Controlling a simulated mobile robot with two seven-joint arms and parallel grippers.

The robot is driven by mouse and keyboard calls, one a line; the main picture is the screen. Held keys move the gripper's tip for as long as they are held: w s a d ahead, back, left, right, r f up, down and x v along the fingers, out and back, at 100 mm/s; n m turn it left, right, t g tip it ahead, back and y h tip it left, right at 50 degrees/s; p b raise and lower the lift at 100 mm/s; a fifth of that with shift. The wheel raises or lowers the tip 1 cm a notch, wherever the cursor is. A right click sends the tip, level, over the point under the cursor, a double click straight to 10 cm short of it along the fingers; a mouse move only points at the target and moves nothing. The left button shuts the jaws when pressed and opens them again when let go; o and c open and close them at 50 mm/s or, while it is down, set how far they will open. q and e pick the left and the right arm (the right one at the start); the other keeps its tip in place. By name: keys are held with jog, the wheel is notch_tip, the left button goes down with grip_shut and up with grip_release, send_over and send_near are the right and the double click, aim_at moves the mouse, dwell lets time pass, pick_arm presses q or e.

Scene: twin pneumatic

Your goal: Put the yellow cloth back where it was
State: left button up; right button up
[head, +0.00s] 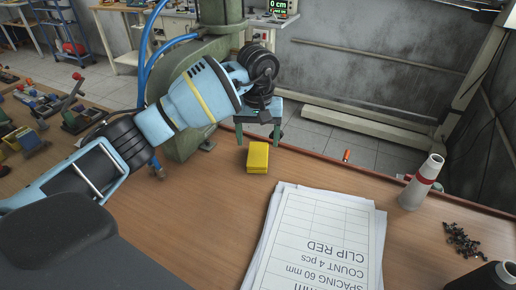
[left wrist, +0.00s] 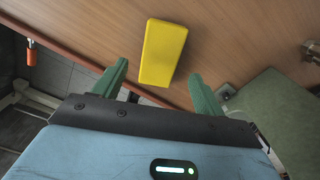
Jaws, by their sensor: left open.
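The yellow cloth (head: 257,158) is a small folded block lying on the wooden bench, near its far edge. It also shows in the left wrist view (left wrist: 163,52), just beyond the fingertips and between their lines. My left gripper (head: 258,142) is open and empty, with its green fingers pointing down behind the cloth in the head view. The fingers also show in the left wrist view (left wrist: 158,82), one on each side of the cloth's near end. I cannot tell whether they touch it. My right gripper is not in view.
Paper sheets (head: 318,240) lie right of the cloth on the bench. A green machine (head: 200,135) stands behind my left arm. Tools (head: 45,105) lie at the left.

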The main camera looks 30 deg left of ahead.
aim_at(258, 154)
pick_arm(q)
notch_tip(258, 154, up, 7)
dwell(0.3)
jog(key=shift+s+f, duration=0.1)
jog(key=shift+f, duration=0.1)
dwell(0.3)
